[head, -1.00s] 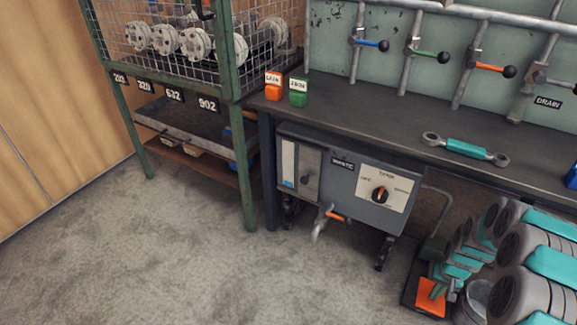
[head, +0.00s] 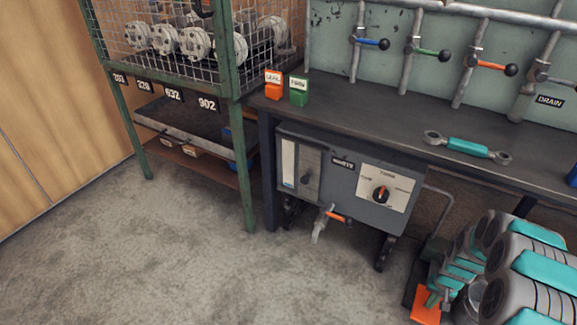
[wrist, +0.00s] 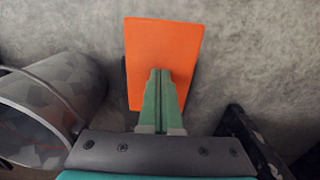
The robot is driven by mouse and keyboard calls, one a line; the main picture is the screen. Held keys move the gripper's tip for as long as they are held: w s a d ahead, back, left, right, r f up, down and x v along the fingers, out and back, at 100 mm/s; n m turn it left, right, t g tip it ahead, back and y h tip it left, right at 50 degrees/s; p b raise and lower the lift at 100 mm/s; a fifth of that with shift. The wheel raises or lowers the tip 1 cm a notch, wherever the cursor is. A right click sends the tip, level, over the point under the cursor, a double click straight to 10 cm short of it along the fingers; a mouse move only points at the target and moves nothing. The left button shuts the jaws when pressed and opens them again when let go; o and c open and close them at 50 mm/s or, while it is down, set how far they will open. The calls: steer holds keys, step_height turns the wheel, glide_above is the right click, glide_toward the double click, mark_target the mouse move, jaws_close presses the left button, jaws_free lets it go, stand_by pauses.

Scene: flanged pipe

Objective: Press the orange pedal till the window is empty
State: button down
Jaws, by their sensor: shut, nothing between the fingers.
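The orange pedal (head: 424,309) is on the floor at lower right in the head view, partly covered by my arm. In the wrist view the pedal (wrist: 165,45) is a flat orange plate. My gripper (wrist: 158,72) is shut and empty, its green fingers overlapping the pedal's near part. It also shows over the pedal in the head view (head: 432,300). I cannot tell for certain whether the tips touch it. The tall narrow window (head: 288,163) is on the left of the grey cabinet (head: 345,180). It looks pale, with a small blue patch near its foot.
A metal bucket (wrist: 50,100) stands left of my gripper in the wrist view. The workbench (head: 370,110) overhangs the cabinet. A tap with an orange handle (head: 335,217) hangs under the cabinet. The floor at front left is clear.

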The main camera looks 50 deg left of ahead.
steer(key=shift+f, duration=0.9)
step_height(320, 180, up, 9)
steer(key=p, duration=0.1)
steer(key=shift+r, duration=0.15)
steer(key=shift+r, duration=0.1)
